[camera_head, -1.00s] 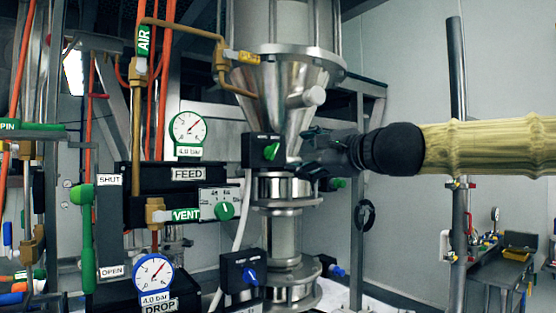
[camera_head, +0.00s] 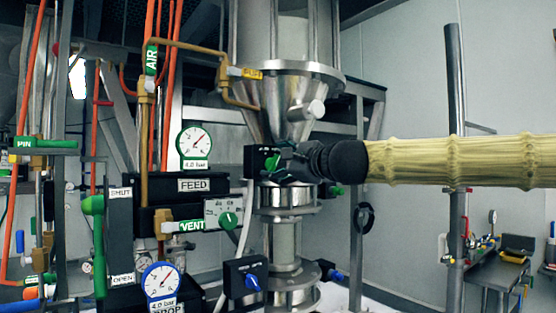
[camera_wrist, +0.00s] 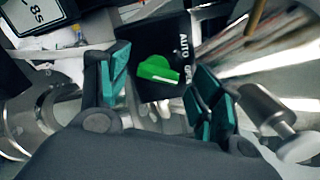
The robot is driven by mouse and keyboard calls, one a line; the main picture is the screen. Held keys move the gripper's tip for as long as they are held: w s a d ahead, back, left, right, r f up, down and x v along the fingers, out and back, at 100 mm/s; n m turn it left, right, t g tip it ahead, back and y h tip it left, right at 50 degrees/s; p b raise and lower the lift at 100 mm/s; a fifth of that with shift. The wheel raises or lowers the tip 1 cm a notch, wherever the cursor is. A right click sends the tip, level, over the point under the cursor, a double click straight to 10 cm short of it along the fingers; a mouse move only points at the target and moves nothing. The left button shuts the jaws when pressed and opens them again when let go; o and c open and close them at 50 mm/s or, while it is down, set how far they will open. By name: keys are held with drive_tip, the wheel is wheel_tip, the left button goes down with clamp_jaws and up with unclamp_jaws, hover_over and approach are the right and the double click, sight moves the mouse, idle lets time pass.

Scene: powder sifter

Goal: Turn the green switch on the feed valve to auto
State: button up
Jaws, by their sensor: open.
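The green switch (camera_wrist: 158,70) sits on a black valve box (camera_wrist: 135,38) with white lettering. AUTO is readable in the wrist view; another word below it is partly covered by a finger. The knob's narrow end points to the right in that view. My gripper (camera_wrist: 160,76) is open, with one teal-padded finger on each side of the switch and visible gaps between pads and knob. In the head view my gripper (camera_head: 284,163) is at the valve box (camera_head: 251,160), in front of the steel cone, and hides part of the switch.
The steel cone (camera_head: 285,95) and pipework are close behind my gripper. Left are the FEED gauge (camera_head: 194,141), a panel with another green knob (camera_head: 229,219) and a green-handled lever (camera_head: 98,240). A blue-knob box (camera_head: 238,278) is below. Right of the column is mostly open room.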

drive_tip(key=shift+w+a+f, duration=0.1)
drive_tip(key=shift+w+a, duration=0.1)
drive_tip(key=shift+w, duration=0.3)
drive_tip(key=shift+w+a+f, duration=0.1)
drive_tip(key=shift+w, duration=0.1)
drive_tip(key=c, duration=0.4)
drive_tip(key=shift+w, duration=0.1)
drive_tip(key=c, duration=0.6)
drive_tip(key=shift+c, duration=0.2)
